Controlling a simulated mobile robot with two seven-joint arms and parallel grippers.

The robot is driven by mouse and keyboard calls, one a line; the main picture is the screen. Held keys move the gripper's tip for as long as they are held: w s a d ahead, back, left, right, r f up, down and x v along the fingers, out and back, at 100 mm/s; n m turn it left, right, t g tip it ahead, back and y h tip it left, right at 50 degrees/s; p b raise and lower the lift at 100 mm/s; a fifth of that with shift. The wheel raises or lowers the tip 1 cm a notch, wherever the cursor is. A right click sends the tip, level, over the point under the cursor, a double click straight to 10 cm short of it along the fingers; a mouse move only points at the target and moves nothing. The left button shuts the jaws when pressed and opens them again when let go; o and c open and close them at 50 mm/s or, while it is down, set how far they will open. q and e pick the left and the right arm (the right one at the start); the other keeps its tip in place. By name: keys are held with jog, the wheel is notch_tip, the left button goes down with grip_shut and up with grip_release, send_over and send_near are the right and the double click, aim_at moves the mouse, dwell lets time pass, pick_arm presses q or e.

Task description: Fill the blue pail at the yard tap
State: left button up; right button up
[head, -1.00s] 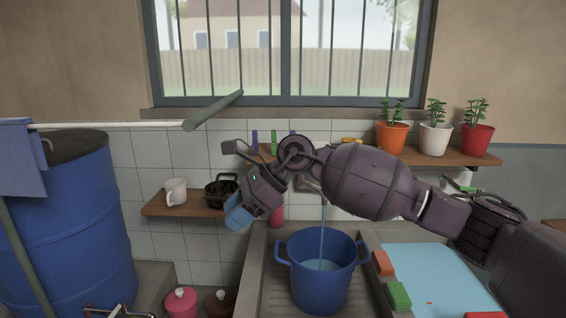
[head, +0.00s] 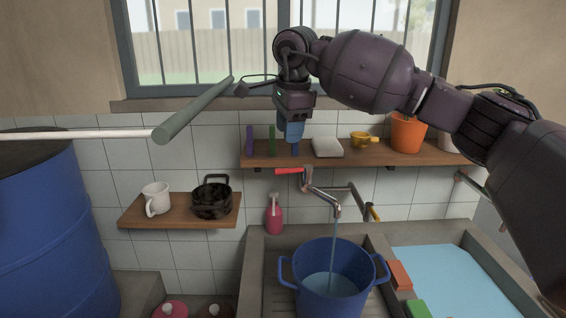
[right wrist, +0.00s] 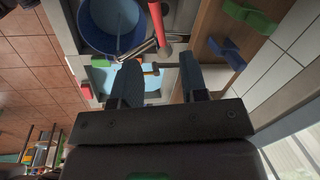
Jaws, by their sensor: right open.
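The blue pail (head: 291,297) stands upright in the sink under the tap (head: 322,196). A thin stream of water runs from the spout into it, and water covers its inside bottom. The tap has a red lever (head: 290,171) pointing left. My right gripper (head: 292,140) hangs fingers down in front of the shelf, above the lever and apart from it. In the right wrist view its two fingers (right wrist: 160,64) are spread with nothing between them. The pail (right wrist: 85,38) and red lever (right wrist: 156,18) lie beyond them. My left gripper is not in view.
A lower shelf (head: 180,220) holds a mug and a dark pot. A blue barrel (head: 55,245) stands left. A water-filled basin (head: 450,280) lies right.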

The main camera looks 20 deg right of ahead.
aim_at(293, 172)
jog(key=f, duration=0.3)
jog(key=w+f, duration=0.1)
jog(key=f, duration=0.5)
jog(key=shift+w+f, duration=0.3)
jog(key=shift+f, duration=0.05)
jog(key=shift+a, duration=0.1)
jog(key=shift+c, duration=0.4)
grip_shut()
